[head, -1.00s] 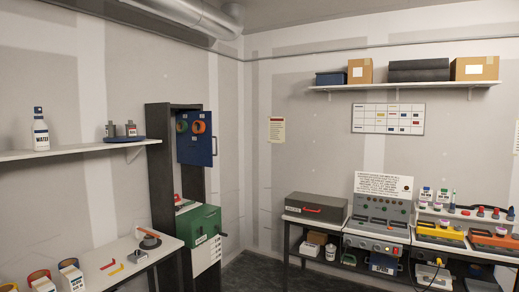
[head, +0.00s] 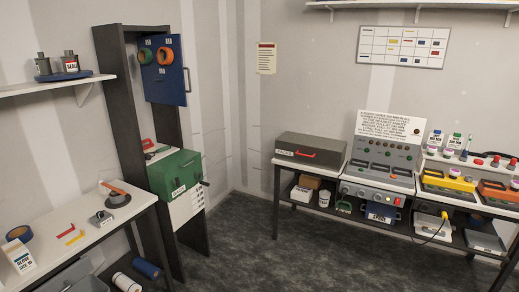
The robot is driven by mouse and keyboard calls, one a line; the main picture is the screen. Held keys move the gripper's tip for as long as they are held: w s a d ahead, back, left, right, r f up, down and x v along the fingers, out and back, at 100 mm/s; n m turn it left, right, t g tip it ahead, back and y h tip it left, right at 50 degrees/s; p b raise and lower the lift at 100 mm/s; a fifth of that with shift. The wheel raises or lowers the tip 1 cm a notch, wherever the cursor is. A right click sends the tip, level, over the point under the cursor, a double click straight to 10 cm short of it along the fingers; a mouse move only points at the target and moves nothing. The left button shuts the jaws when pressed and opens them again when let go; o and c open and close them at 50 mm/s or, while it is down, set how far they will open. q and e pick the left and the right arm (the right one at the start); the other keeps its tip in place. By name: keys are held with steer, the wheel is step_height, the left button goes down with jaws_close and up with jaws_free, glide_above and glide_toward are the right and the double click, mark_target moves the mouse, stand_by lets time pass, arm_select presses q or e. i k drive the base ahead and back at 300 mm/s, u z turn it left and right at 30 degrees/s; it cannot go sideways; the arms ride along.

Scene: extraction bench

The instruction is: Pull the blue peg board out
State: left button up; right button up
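The blue peg board (head: 165,88) is an upright panel in the upper part of a tall dark frame at the left of the middle. The board stands out from the frame (head: 112,75); how far, I cannot tell. Neither of my grippers is in view.
A green box (head: 177,175) with a crank sits lower in the frame. A white bench (head: 90,235) with tape and small tools stands at the front left. A long equipment table (head: 340,183) lines the right. Dark floor (head: 270,250) between them is clear.

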mark_target(165, 84)
steer(key=i, duration=3.7)
steer(key=u, duration=1.6)
